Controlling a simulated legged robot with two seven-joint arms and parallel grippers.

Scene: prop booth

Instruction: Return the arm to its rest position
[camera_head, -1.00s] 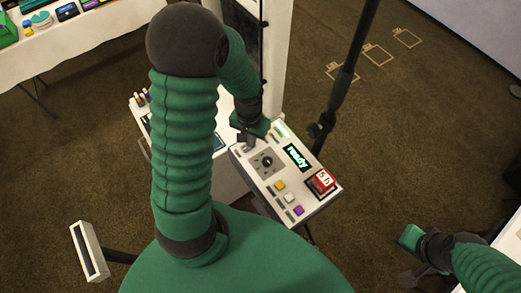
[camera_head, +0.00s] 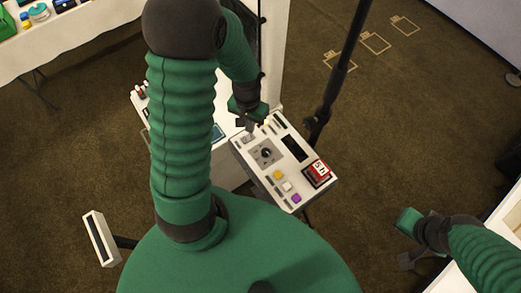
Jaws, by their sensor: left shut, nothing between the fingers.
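My left arm reaches over the middle of the view. Its gripper (camera_head: 246,126) is shut and empty, at the far left edge of a white control box (camera_head: 247,161). It appears just above the box; I cannot tell whether it touches. The box has a black dial (camera_head: 266,153), a dark display (camera_head: 294,149), a red block marked 5h (camera_head: 317,173) and yellow, white and purple buttons (camera_head: 287,187). My right gripper (camera_head: 404,262) is at the lower right, away from the box; its finger opening is not clear.
A black pole (camera_head: 336,75) stands just behind the box. A white panel (camera_head: 154,112) lies to its left, partly hidden by my arm. A white-framed piece (camera_head: 101,238) is at lower left. A white table (camera_head: 70,45) with props is at upper left. Brown carpet is open at right.

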